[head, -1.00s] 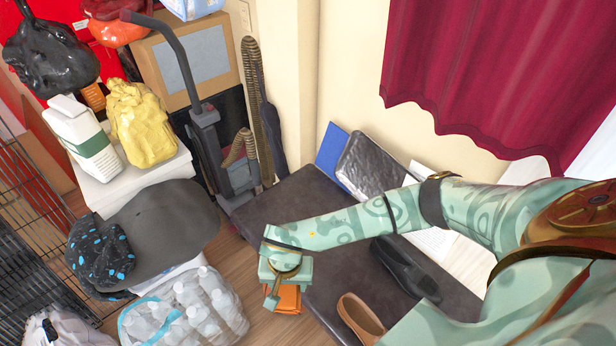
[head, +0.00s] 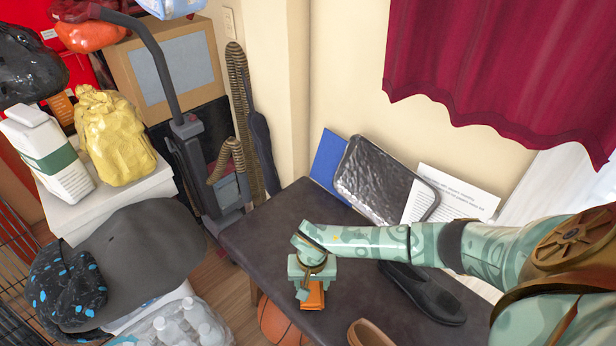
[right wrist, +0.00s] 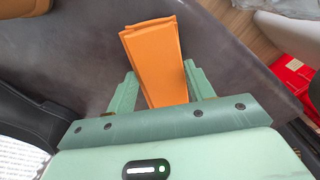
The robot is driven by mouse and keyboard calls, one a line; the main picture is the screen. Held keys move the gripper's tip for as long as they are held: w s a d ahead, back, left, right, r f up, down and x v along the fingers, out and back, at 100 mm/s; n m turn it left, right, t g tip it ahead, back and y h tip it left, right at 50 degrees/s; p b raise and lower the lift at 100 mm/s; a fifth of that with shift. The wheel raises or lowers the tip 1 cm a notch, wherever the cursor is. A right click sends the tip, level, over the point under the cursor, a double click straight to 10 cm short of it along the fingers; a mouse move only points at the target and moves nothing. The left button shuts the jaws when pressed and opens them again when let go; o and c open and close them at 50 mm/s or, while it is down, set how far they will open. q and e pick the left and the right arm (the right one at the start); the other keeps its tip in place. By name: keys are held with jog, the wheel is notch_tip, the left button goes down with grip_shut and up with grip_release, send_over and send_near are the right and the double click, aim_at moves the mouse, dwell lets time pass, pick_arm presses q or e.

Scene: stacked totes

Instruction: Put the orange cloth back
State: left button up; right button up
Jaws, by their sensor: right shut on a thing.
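The orange cloth (head: 313,296) is a small folded piece, held in my right gripper (head: 312,282). In the right wrist view the cloth (right wrist: 154,62) stands out between the two green fingers of the right gripper (right wrist: 160,88), which is shut on it. Cloth and gripper are over the left front part of the dark bench (head: 265,226); I cannot tell whether the cloth touches the bench top. My left gripper is in no view.
A black shoe (head: 425,292) and a brown shoe (head: 368,334) are on the bench. A dark glossy panel (head: 385,180), a blue folder (head: 328,160) and a printed sheet (head: 460,192) lean at the wall. A basketball (head: 280,322) is below the bench edge. A vacuum cleaner (head: 190,140) stands left.

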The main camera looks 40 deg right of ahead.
jog(key=shift+f, duration=0.75)
jog(key=shift+r, duration=0.25)
jog(key=o, duration=1)
